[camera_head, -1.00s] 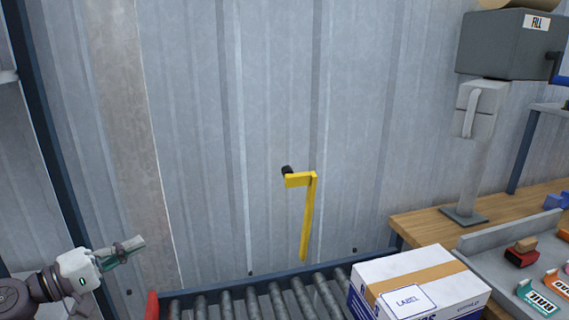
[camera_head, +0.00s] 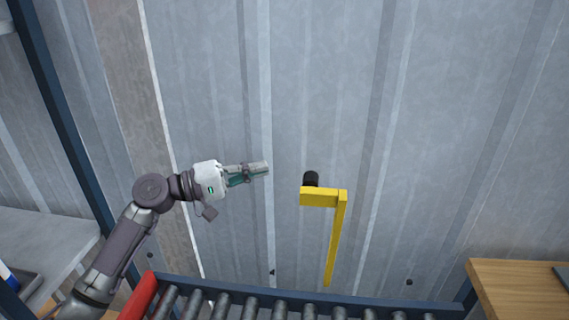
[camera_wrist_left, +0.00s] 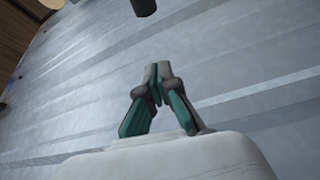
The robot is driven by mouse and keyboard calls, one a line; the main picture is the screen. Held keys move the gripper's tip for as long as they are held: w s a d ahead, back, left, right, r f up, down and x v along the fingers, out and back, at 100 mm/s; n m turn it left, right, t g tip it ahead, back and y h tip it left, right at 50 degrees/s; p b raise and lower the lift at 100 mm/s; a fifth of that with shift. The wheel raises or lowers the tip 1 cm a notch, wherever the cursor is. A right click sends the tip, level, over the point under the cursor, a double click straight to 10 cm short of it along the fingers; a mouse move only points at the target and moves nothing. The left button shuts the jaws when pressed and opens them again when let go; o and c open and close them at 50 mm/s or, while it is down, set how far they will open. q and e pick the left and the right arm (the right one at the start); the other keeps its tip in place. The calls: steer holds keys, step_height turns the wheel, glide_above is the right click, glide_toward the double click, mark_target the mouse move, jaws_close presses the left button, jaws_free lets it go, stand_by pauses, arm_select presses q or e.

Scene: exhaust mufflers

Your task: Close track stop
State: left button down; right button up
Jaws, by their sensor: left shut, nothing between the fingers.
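A yellow L-shaped stop arm (camera_head: 337,235) stands up above the roller track in front of the metal wall. Its short top piece points left and has a black knob (camera_head: 311,179) at its end. My left gripper (camera_head: 265,168) is level with the knob, a little to its left and apart from it. Its fingers are shut and empty. In the left wrist view the closed fingertips (camera_wrist_left: 158,70) point toward the wall, and a black cylinder end, likely the knob (camera_wrist_left: 143,6), shows at the top edge. My right gripper is not in view.
The roller track (camera_head: 280,305) runs along the bottom, with a dark blue rail (camera_head: 390,303) behind it and a red end piece (camera_head: 138,297) at left. A wooden table (camera_head: 510,290) is at lower right, a grey shelf (camera_head: 50,245) at left. The space between gripper and knob is clear.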

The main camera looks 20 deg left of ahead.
arm_select(q)
steer(key=w+d+p, duration=0.2)
steer(key=d+p, duration=0.2)
steer(key=d, duration=0.4)
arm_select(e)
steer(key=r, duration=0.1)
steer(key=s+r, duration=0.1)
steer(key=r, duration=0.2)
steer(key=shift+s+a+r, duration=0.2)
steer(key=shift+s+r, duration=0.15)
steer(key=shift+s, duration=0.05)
